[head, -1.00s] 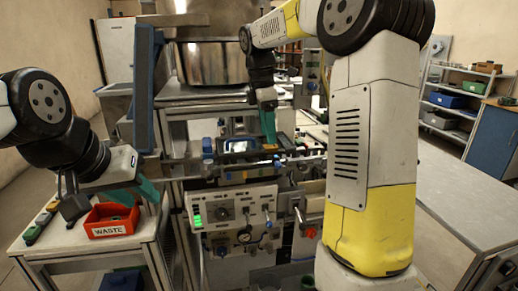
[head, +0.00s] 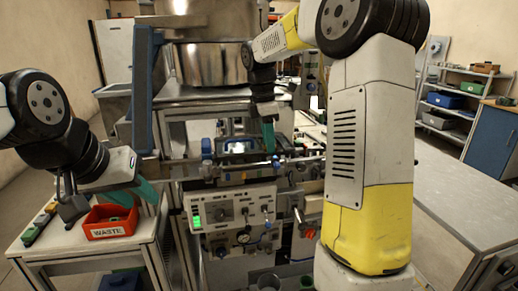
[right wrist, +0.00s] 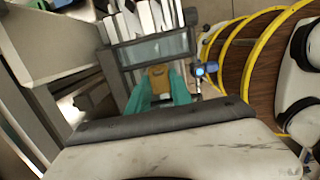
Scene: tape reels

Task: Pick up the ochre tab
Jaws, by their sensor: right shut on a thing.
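The ochre tab (right wrist: 158,80) shows in the right wrist view, between the two teal fingers of my right gripper (right wrist: 159,90). My right gripper is shut on it. In the head view my right gripper (head: 269,138) points down in front of the machine's rail, and I cannot make out the tab there. My left gripper (head: 148,192) is at the left beside the red waste bin. Its teal fingers are partly hidden, and I cannot tell whether they are open.
The red bin marked WASTE (head: 110,222) stands on a white side table at the left, beside several small coloured blocks (head: 40,222). A control panel (head: 232,212) with a green light is below the rail. A large metal drum (head: 208,50) stands above. A grey bench (head: 455,190) is at the right.

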